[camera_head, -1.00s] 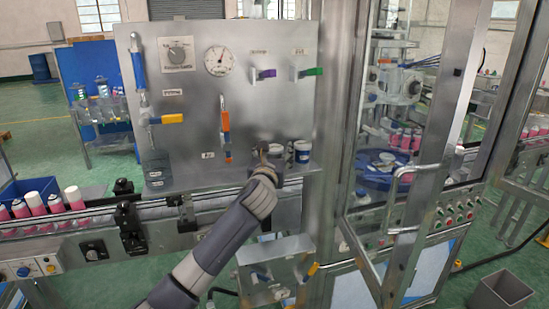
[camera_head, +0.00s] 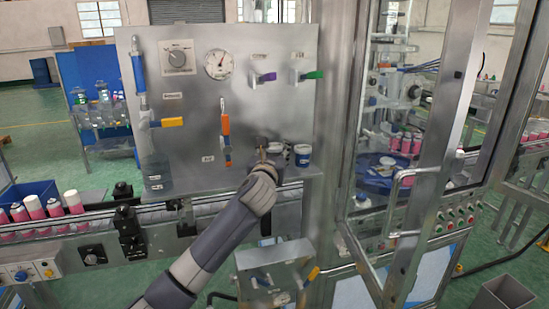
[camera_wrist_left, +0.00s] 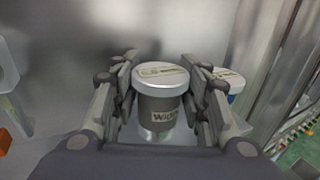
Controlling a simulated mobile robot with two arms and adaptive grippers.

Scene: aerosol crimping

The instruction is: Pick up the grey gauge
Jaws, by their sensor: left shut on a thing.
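The grey gauge is a short grey cylinder with a pale lid and a label (camera_wrist_left: 160,92), between the two fingers of my left gripper (camera_wrist_left: 160,100) in the left wrist view. The fingers are shut on its sides. In the head view my left gripper (camera_head: 266,158) is at the small shelf in front of the metal panel, and the gauge is mostly hidden behind it. I cannot tell whether the gauge touches the shelf. My right gripper does not show.
A white and blue pot (camera_head: 303,156) stands just right of the gripper; it also shows in the left wrist view (camera_wrist_left: 232,82). The metal panel (camera_head: 270,110) with valves and a dial (camera_head: 218,63) rises behind. A glass door with a handle (camera_head: 398,200) stands to the right.

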